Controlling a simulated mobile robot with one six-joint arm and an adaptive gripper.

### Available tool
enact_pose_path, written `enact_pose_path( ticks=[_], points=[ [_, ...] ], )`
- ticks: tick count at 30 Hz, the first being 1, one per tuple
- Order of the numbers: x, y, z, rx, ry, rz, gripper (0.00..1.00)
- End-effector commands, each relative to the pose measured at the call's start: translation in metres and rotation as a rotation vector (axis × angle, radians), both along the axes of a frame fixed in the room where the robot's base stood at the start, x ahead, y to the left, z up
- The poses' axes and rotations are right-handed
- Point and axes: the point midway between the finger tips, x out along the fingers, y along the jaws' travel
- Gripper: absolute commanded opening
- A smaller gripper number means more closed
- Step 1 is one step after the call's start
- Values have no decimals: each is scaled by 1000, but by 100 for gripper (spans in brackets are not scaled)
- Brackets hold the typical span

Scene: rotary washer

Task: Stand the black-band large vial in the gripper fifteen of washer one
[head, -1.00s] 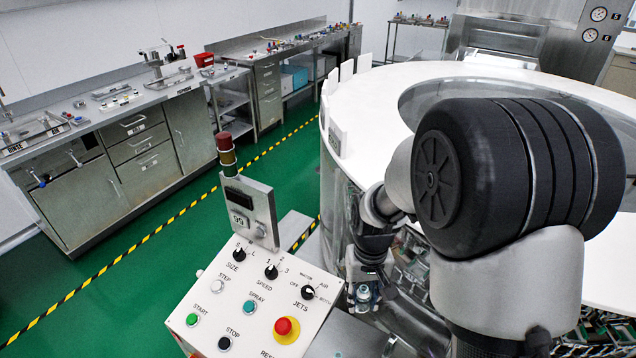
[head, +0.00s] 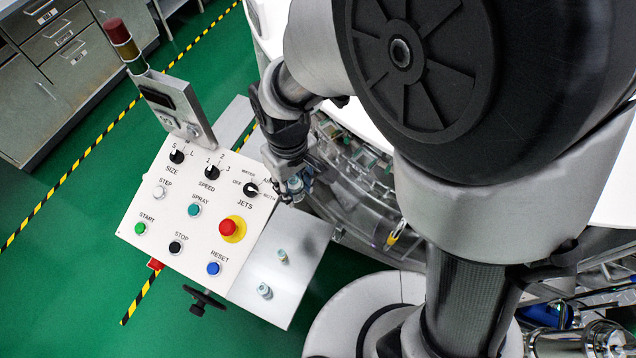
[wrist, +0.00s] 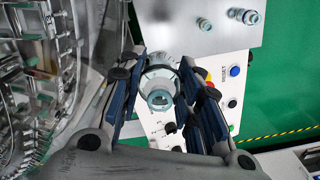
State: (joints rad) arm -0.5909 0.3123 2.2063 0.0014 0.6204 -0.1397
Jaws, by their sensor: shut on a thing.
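My gripper (wrist: 163,92) is shut on a clear large vial (wrist: 160,72), which I look down on between the dark finger pads in the wrist view. A dark ring shows around the vial. In the head view my gripper (head: 294,188) hangs between the control panel and the washer (head: 345,185), and the vial is small and partly hidden by the fingers. The washer's ring of metal and clear holders also shows at the left of the wrist view (wrist: 40,75). I cannot tell which holder is fifteen.
A white control panel (head: 178,225) with knobs and buttons stands left of my gripper. A steel shelf (head: 307,262) beside it carries two other vials (head: 282,256) (head: 264,290). A signal post (head: 130,50) rises behind the panel.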

Motion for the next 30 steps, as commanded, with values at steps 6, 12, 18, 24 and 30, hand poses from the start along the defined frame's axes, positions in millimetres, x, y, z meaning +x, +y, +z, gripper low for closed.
enact_pose_path(
  ticks=[6, 12, 18, 24, 30],
  points=[
    [-3, -1, -58, -5, 7, 3, 13],
    [-2, -1, -111, -5, 7, 1, 13],
    [-2, 0, -146, -3, 4, 1, 13],
    [-1, 0, -158, -1, 3, 1, 13],
    [-2, 0, -188, -3, 4, 1, 13]
  ],
)
